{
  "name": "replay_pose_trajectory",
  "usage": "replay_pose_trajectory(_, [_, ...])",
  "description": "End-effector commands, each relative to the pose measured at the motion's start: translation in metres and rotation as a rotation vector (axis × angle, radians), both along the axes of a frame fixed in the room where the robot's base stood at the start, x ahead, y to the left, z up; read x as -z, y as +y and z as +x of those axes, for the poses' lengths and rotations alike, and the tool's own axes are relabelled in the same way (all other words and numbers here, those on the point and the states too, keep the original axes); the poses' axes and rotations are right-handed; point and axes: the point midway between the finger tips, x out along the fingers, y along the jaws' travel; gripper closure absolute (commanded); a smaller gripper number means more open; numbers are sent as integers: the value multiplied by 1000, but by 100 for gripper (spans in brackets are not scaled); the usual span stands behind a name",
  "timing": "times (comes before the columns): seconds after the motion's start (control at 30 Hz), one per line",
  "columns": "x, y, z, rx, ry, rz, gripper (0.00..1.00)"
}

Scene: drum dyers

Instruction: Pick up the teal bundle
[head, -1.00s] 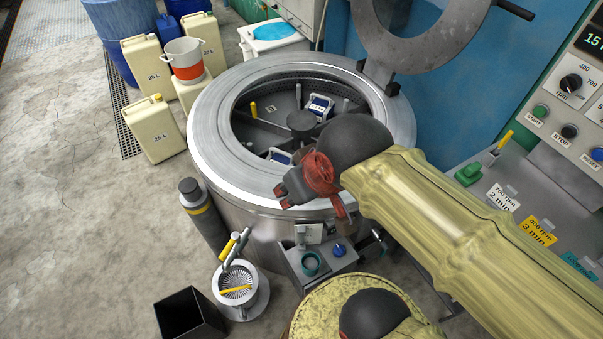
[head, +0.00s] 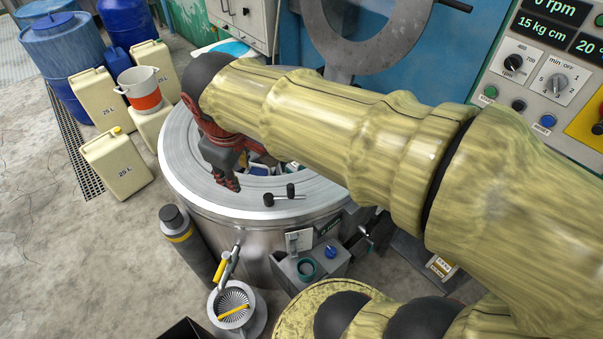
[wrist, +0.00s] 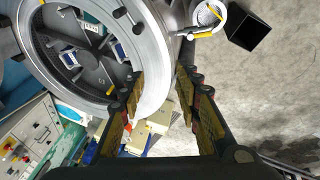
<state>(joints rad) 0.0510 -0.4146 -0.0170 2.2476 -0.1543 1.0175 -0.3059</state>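I cannot pick out a teal bundle for certain in either view. The steel drum (head: 190,190) stands open. Inside it, small blue-and-white bundles (wrist: 118,50) lie in compartments around a central hub, too small to tell their exact colours. My arm hides most of the drum's inside in the head view. My gripper (head: 228,184) hangs above the drum's front-left rim. In the wrist view my gripper (wrist: 160,88) is open, with nothing between its fingers and the drum's pale rim (wrist: 155,85) beyond them.
The drum's round lid (head: 375,65) stands raised behind. Cream canisters (head: 117,165), an orange-and-white jug (head: 140,88) and blue barrels (head: 60,55) stand left. A control panel (head: 540,70) is at right.

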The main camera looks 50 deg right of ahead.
Motion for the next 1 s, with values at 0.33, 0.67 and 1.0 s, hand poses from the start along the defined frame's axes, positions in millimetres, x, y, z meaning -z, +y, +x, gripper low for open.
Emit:
replay_pose_trajectory(0.33, [18,-64,86,-243,250,-193,67])
replay_pose_trajectory(0.67, [62,-136,163,-489,527,-323,67])
replay_pose_trajectory(1.0, [138,-214,226,-740,832,-379,67])
